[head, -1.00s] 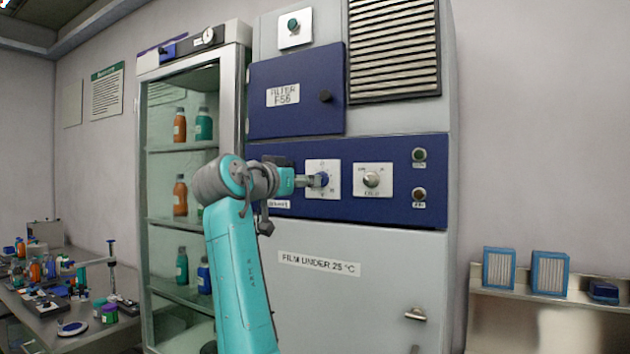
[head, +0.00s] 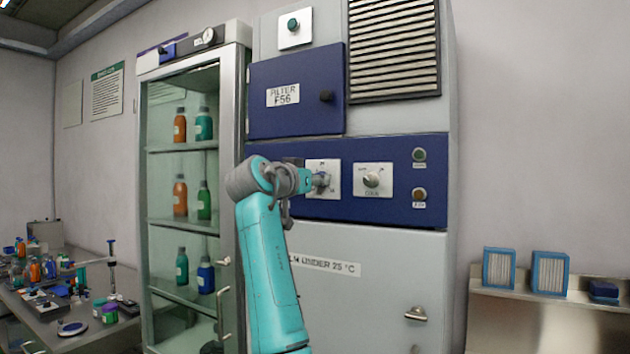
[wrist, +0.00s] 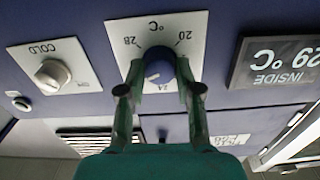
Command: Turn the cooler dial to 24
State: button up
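The cooler dial (wrist: 158,66) is a round blue knob on a white plate (wrist: 114,37) marked °C, with 20, 24 and 28 around it. The wrist view shows it upside down. A pale mark on the knob points down and slightly left in that view, close to the 24 and a little to its 28 side. My gripper (wrist: 159,70) has one finger on each side of the knob and appears shut on it. In the head view my gripper (head: 319,181) reaches the dial plate (head: 323,164) and hides most of the knob.
A second white plate with a COLD knob (wrist: 53,75) sits beside the dial; it also shows in the head view (head: 371,180). A dark display (wrist: 279,63) reads 29 °C INSIDE. A glass cabinet (head: 228,130) stands left. A filter shelf (head: 545,294) is at right.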

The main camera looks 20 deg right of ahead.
grip_shut()
jog(key=shift+n, duration=6.6)
jog(key=shift+a, duration=0.1)
jog(key=o, duration=0.9)
grip_release()
